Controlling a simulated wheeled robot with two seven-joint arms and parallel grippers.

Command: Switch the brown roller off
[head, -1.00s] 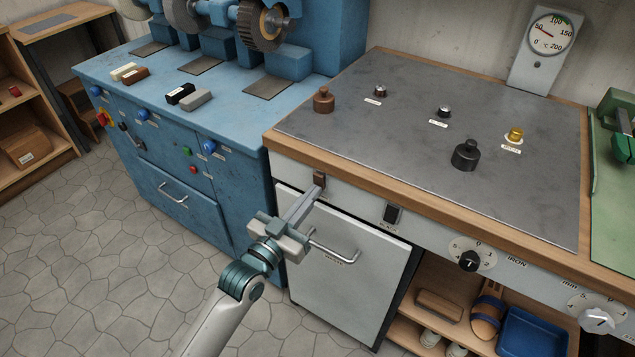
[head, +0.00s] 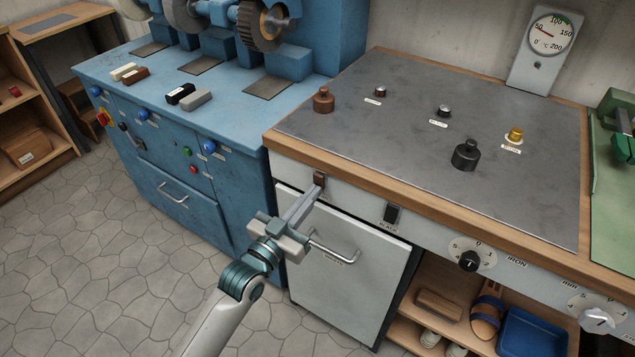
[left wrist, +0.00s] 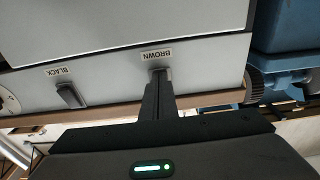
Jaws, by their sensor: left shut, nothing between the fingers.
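The brown switch (head: 319,180) is a small dark brown rocker on the light front panel of the bench, at its left end. In the left wrist view the BROWN label (left wrist: 156,54) shows beside it, and the fingers hide most of the switch. My left gripper (head: 315,190) is shut and empty, its tips at the switch's lower part. Its fingers also show in the left wrist view (left wrist: 158,82); I cannot tell whether they touch the switch. The switch's exact position is hard to read. My right gripper is out of view.
The black switch (head: 392,214) is to the right on the same panel. A white door with a bar handle (head: 335,248) is below the fingers. A brown pot (head: 323,100) and a black pot (head: 465,155) stand on the bench top. A blue machine cabinet (head: 235,225) is left.

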